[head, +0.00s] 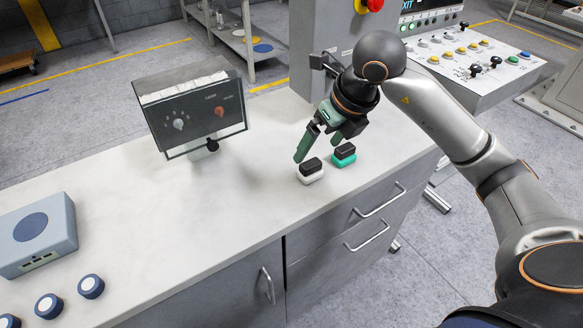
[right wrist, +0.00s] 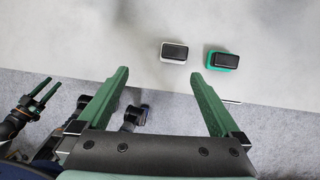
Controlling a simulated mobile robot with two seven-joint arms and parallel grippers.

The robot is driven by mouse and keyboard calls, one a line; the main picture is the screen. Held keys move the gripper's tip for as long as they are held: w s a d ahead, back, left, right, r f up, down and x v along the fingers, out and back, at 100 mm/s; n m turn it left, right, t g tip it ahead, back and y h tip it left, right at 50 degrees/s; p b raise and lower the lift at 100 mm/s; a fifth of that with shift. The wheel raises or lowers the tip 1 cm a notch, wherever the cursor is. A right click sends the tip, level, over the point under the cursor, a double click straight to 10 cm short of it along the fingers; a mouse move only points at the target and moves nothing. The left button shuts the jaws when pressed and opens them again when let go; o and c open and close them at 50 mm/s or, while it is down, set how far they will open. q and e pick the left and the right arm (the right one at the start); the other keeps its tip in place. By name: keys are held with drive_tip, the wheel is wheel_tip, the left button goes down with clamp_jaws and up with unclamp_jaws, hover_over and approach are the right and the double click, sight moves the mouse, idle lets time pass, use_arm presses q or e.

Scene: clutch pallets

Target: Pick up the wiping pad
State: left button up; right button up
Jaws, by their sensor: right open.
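Two small pads with black grips lie side by side near the counter's front edge. One has a white base (head: 311,176) and the other a green base (head: 344,160). In the right wrist view the white-based pad (right wrist: 174,57) is left of the green-based pad (right wrist: 221,66); both are beyond the fingertips. I cannot tell which one is the wiping pad. My right gripper (head: 318,149) is open and empty, just above and behind the pads, touching neither as far as I see. My left gripper (right wrist: 44,92) shows small at the left of the right wrist view, fingers apart, empty.
On the counter (head: 215,215) stand a tilted display panel (head: 200,115), a blue-grey box (head: 35,235) and several dark blue knobs (head: 91,287). A grey cabinet (head: 325,55) and a control console (head: 470,60) stand behind. The counter's middle is clear.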

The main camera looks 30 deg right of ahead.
sight(311, 163)
drive_tip(key=shift+m+h, duration=0.3)
drive_tip(key=shift+h, duration=0.1)
drive_tip(key=x, duration=0.4)
drive_tip(key=d+x, duration=0.1)
drive_tip(key=x, duration=0.3)
drive_tip(key=w+x, duration=0.1)
drive_tip(key=x, duration=0.3)
drive_tip(key=shift+s+d+r+p, duration=0.1)
drive_tip(key=shift+d+r+p, duration=0.1)
drive_tip(key=shift+d+p, duration=0.2)
drive_tip(key=c, duration=1.4)
drive_tip(key=shift+r, duration=0.1)
